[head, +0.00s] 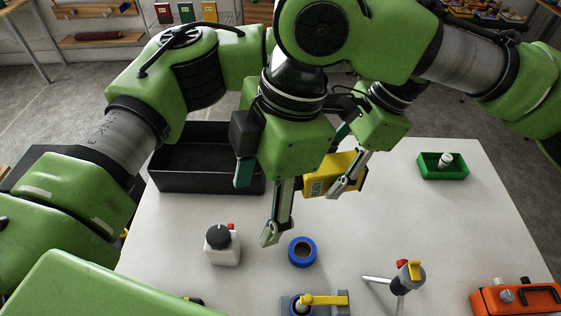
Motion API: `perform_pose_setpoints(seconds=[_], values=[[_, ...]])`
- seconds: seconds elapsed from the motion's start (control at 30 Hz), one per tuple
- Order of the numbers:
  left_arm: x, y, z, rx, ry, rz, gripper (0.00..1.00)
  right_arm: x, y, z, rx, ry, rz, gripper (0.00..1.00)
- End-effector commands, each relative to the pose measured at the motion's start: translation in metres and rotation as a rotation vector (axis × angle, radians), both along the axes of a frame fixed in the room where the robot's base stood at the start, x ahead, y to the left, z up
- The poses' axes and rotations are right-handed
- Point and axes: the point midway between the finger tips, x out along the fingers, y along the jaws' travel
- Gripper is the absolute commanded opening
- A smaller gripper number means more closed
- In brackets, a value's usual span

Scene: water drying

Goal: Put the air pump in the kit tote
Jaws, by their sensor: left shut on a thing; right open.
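A yellow box-shaped unit with dark lettering, which I take to be the air pump (318,185), is held in my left gripper (343,168). It appears to be above the back middle of the table. My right gripper's body hides part of it. The black open tote (205,181), which I take to be the kit tote, is at the back left. My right gripper (257,207) is open and empty, in front of the tote's right end and left of the yellow unit. My arms cross above the table and hide part of the tote's back.
The right-middle is clear.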

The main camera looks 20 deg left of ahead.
Motion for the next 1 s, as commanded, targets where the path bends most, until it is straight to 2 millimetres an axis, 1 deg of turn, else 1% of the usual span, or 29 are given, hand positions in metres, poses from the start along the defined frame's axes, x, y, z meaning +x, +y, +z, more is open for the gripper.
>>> perform_pose_setpoints(seconds=[0.03,0.13,0.2,0.33,0.47,0.53,0.83,1.0], values=[[0.0,0.0,0.0,0.0,0.0,0.0,0.17,0.011,0.002,-0.009,-0.091,-0.09,-0.037,0.63],[0.0,0.0,0.0,0.0,0.0,0.0,0.17,0.037,-0.001,-0.019,-0.229,-0.249,-0.126,0.63],[0.0,0.0,0.0,0.0,0.0,0.0,0.17,0.052,-0.004,-0.02,-0.297,-0.35,-0.182,0.63],[0.0,0.0,0.0,0.0,0.0,0.0,0.17,0.073,-0.008,-0.017,-0.372,-0.483,-0.258,0.63],[0.0,0.0,0.0,0.0,0.0,0.0,0.17,0.083,-0.011,-0.018,-0.4,-0.54,-0.291,0.63],[0.0,0.0,0.0,0.0,0.0,0.0,0.17,0.086,-0.012,-0.023,-0.403,-0.546,-0.296,0.63],[0.0,0.0,0.0,0.0,0.0,0.0,0.17,0.103,-0.022,-0.062,-0.402,-0.541,-0.295,0.63],[0.0,0.0,0.0,0.0,0.0,0.0,0.17,0.11,-0.025,-0.077,-0.4,-0.541,-0.294,0.63]])
